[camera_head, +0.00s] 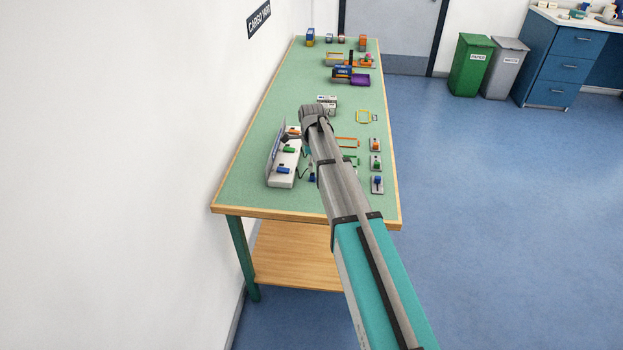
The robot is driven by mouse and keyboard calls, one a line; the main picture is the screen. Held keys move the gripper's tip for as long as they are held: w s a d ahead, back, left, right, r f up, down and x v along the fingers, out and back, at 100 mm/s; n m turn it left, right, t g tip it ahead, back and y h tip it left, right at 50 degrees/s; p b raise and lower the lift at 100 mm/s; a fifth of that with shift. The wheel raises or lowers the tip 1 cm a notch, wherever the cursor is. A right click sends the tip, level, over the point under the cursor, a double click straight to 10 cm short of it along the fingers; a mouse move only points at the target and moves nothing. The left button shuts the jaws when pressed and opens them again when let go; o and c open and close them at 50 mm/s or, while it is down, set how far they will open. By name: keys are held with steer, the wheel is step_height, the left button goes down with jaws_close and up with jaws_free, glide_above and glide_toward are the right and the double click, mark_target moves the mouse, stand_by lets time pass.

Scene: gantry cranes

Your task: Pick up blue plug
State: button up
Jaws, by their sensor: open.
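A white box with an upright panel (281,180) stands on the left of the green table. It carries small orange, green (289,149) and blue (283,169) pieces in a row. A small dark blue piece (312,177) lies just right of the box near a thin dark cable, partly beside my arm. I cannot tell for sure which blue piece is the plug. My arm reaches over the table from the lower right, and its grey wrist end is above and behind the box. My gripper itself is hidden behind the arm.
Small plates with orange (376,144), green and blue (377,183) levers line the table's right edge. Coloured frames lie near them, partly behind my arm. Toy-like cranes and blocks (344,75) stand farther back. The table's front left is bare. A wall borders its left side.

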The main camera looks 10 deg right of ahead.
mark_target(312, 174)
steer(key=shift+d+f+b, duration=0.1)
steer(key=shift+f+b, duration=2.5)
steer(key=shift+f, duration=0.05)
jaws_close()
